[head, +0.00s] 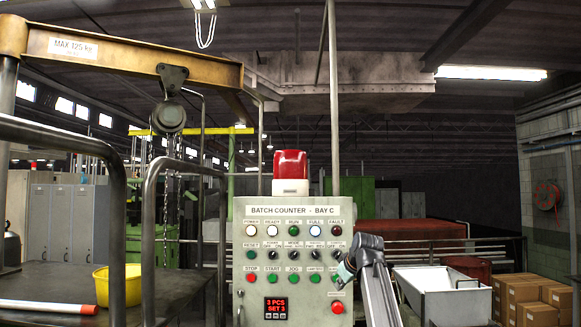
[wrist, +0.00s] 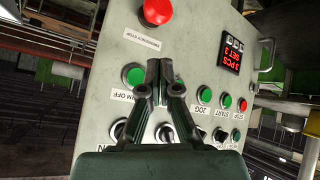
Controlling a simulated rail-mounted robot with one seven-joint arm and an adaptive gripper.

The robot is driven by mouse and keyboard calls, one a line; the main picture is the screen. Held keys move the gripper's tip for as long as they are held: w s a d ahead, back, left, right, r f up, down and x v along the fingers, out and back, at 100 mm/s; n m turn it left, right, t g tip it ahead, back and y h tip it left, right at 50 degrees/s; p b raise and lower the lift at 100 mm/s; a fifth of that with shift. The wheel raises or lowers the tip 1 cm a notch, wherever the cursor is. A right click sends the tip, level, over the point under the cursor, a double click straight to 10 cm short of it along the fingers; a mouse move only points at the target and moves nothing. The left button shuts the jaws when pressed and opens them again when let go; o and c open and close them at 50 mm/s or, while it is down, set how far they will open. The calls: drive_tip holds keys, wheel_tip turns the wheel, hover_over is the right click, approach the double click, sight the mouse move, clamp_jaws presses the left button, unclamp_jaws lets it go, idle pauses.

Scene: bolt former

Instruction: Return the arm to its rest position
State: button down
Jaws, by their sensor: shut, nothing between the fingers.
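My gripper (head: 344,273) is at the right edge of the grey control panel (head: 257,218) in the head view, with my arm reaching up from below on the right. In the wrist view my gripper (wrist: 159,68) has its fingertips together with nothing between them. They appear in front of the panel face, close to a green button (wrist: 132,76) and below the red emergency stop (wrist: 158,12). I cannot tell whether they touch the panel. The red display (head: 276,307) reads "3 PCS SET 3" in the head view.
A red beacon (head: 290,165) stands on the panel top. A white bin (head: 448,291) and cardboard boxes (head: 533,293) are at the right. Metal rails (head: 154,225), a workbench with a yellow bucket (head: 118,287), and an overhead hoist beam (head: 130,53) are at the left.

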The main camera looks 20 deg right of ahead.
drive_tip(key=shift+s+a, duration=0.3)
drive_tip(key=shift+s, duration=0.6)
